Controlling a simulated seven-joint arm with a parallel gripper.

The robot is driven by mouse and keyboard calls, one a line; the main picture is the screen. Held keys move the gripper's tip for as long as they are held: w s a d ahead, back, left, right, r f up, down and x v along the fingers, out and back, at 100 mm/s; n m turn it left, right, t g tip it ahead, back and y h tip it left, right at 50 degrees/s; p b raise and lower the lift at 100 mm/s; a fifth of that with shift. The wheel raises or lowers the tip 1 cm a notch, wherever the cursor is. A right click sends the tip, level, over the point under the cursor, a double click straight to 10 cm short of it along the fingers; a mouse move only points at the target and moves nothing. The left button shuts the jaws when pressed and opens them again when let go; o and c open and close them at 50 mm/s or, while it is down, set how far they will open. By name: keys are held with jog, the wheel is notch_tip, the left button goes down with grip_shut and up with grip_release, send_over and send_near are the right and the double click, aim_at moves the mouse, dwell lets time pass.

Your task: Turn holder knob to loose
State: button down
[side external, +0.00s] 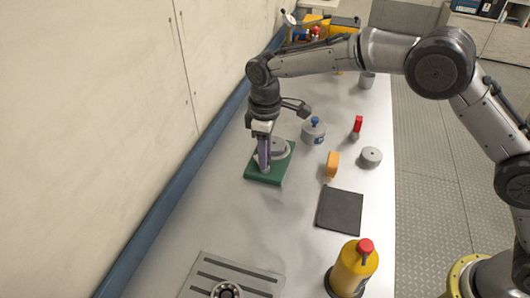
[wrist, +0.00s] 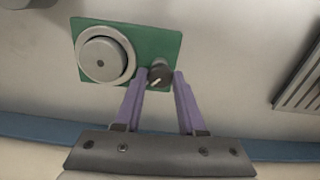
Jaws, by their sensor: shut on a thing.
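The holder is a green base plate (side external: 256,177) on the bench with a round grey disc (side external: 279,148) on it. In the wrist view, the green plate (wrist: 146,40) carries the disc (wrist: 104,56) at left and a small dark holder knob (wrist: 158,72) with a white pointer line near its edge. The line slants toward the lower left. My gripper (wrist: 161,78) has its purple fingers on either side of the knob, shut on it. In the side view, my gripper (side external: 264,165) points down over the plate and hides the knob.
Right of the plate are a blue-knobbed grey pot (side external: 313,132), an orange piece (side external: 331,165), a red-topped piece (side external: 357,125) and a grey cylinder (side external: 371,156). Nearer are a black pad (side external: 340,211), a yellow canister (side external: 350,270) and a slotted plate (side external: 235,276). The wall is at left.

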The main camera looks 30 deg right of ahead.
jog(key=n, duration=0.4)
jog(key=shift+r+n, duration=0.1)
jog(key=shift+n, duration=2.1)
jog(key=c, duration=0.5)
grip_release()
notch_tip(320, 180, up, 14)
